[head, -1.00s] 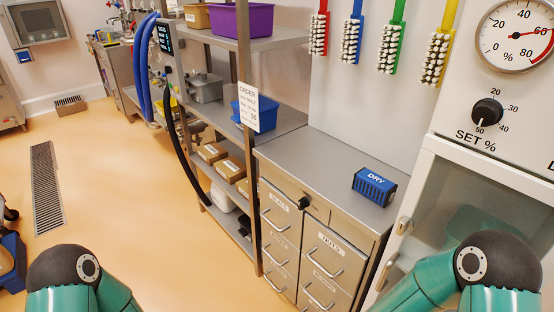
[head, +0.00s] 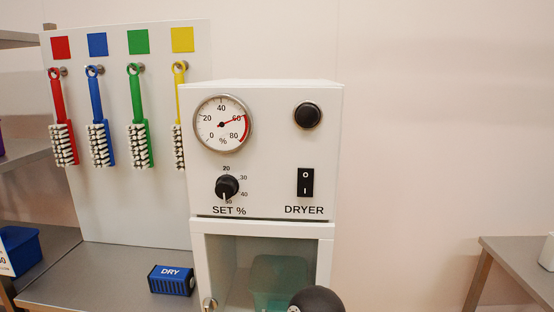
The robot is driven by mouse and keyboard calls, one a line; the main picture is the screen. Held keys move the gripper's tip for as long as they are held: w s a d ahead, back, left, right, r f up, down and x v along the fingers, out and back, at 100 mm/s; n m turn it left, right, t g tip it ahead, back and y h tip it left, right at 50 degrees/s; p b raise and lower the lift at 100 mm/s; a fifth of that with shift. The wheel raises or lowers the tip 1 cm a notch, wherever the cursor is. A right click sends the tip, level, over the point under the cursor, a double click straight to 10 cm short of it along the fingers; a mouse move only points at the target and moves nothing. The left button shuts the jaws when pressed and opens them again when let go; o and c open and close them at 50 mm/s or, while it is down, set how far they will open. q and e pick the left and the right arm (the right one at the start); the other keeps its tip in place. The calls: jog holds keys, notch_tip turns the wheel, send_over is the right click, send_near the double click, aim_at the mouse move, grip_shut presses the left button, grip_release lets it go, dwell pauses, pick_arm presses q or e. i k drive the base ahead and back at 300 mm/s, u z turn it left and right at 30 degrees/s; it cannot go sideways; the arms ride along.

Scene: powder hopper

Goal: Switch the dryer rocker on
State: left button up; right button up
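The dryer rocker (head: 305,183) is a black switch on the white front of the dryer cabinet (head: 267,150), above the label DRYER. It carries a white O at the top and a white I at the bottom; I cannot tell which end is pressed in. A round black button or lamp (head: 307,115) sits above it and looks unlit. The gauge (head: 222,124) has its red needle near 60. The SET % knob (head: 227,187) points down to about 50. Neither gripper shows; only a dark round part of my arm is at the bottom edge.
Below the panel is a glass door with a round knob (head: 210,304) and a greenish container (head: 277,283) behind it. A blue DRY box (head: 171,280) lies on the steel counter (head: 95,285). Colored brushes hang at left. A steel table (head: 520,262) stands at right.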

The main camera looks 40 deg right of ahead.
aim_at(306, 182)
jog(key=z, duration=0.6)
jog(key=k, duration=0.5)
jog(key=z, duration=0.3)
jog(key=i, duration=0.5)
